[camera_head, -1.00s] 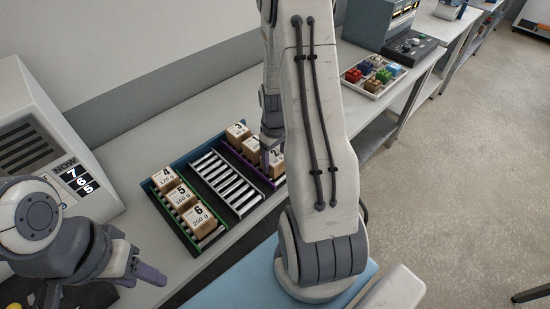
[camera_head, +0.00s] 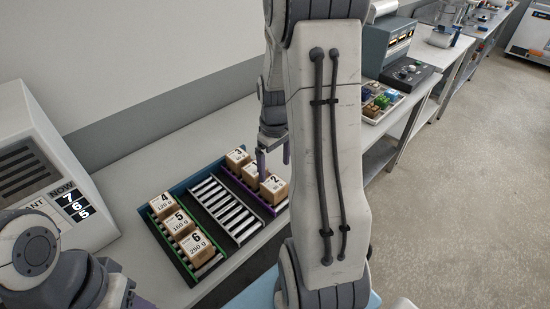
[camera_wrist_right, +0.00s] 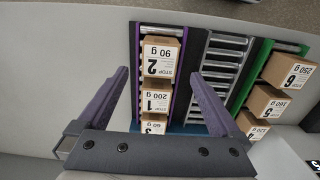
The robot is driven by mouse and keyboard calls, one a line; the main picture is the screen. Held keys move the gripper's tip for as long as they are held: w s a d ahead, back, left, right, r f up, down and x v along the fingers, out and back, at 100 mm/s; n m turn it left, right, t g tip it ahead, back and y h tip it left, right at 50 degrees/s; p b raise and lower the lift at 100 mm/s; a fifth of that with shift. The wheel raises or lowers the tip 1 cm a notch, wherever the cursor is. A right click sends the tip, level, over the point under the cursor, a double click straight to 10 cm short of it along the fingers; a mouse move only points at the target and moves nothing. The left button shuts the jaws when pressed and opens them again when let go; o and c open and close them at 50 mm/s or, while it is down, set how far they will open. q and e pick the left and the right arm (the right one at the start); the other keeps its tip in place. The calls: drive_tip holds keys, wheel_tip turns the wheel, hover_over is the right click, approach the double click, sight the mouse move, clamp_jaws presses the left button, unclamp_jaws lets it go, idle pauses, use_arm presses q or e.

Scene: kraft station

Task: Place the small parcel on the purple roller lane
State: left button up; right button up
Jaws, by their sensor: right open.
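The purple roller lane (camera_head: 266,204) holds a row of three small brown parcels. Parcel 1 (camera_head: 249,174) is in the middle and parcel 3 (camera_head: 237,158) at the far end. My right gripper (camera_head: 273,163) is open and empty above this row. In the right wrist view, its purple fingers stand apart on either side of parcel 2 (camera_wrist_right: 160,60) and parcel 1 (camera_wrist_right: 156,101), with no contact visible. My left gripper (camera_head: 138,301) is mostly cut off at the bottom left.
The middle roller lane (camera_head: 226,211) is empty. The green lane (camera_head: 208,266) at the left holds parcels 4, 5 and 6 (camera_head: 197,247). A grey machine (camera_head: 40,150) with a number display stands left. A tray of coloured blocks (camera_head: 383,104) lies behind my right arm.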

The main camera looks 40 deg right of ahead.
drive_tip(key=s+a+r+n, duration=0.2)
drive_tip(key=a+r, duration=0.2)
drive_tip(key=a, duration=0.7)
drive_tip(key=s+a+r+n, duration=0.1)
drive_tip(key=s+a+r, duration=0.15)
drive_tip(key=a, duration=0.75)
drive_tip(key=s+a+r+n+y, duration=0.1)
drive_tip(key=s+a+n, duration=0.2)
drive_tip(key=s+a, duration=0.6)
drive_tip(key=s, duration=0.2)
drive_tip(key=shift+s+a+r, duration=0.35)
drive_tip(key=shift+s+a, duration=0.05)
